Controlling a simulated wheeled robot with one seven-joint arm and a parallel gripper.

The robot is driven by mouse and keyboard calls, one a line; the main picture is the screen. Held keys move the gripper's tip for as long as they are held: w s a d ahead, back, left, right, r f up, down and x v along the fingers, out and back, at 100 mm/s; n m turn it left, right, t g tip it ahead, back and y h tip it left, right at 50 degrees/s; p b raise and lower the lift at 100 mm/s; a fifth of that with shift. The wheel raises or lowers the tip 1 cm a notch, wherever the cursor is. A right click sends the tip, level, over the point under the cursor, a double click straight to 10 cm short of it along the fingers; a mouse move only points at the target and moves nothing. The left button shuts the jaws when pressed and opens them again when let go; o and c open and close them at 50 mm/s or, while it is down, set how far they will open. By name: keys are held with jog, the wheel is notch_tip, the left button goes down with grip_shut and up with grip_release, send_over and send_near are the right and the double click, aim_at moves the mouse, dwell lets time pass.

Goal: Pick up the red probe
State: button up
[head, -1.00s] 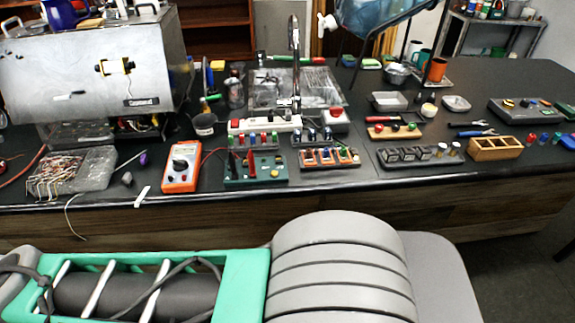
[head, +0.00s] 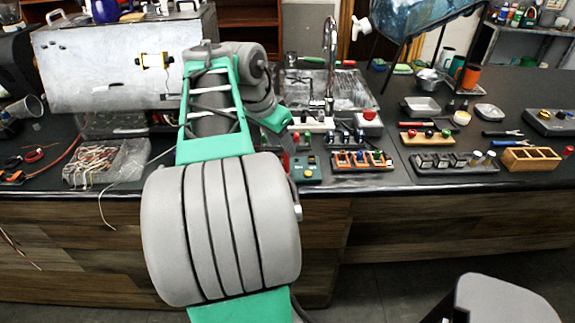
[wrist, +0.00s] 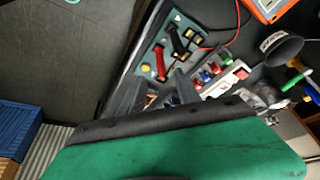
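The red probe (wrist: 160,64) lies on a dark green board (wrist: 150,55), beside a black probe (wrist: 178,38). In the wrist view, the two dark fingers of my gripper (wrist: 158,90) are apart, close to the board's edge below the red probe. Nothing shows between them that I can tell is held. In the head view, the board (head: 308,170) shows just right of my arm, which hides part of it. My fingertips cannot be made out in the head view.
An orange multimeter (wrist: 268,8) with a red lead is near the board. A white power strip (head: 312,124), an orange-based component block (head: 360,161) and a dark tray (head: 455,163) stand to the right. A metal brewer housing (head: 110,70) stands back left. The counter's front edge runs close by.

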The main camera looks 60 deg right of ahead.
aim_at(286, 157)
jog(key=x, duration=0.7)
jog(key=shift+w+a+f, duration=0.1)
jog(key=shift+w+f, duration=0.05)
grip_shut()
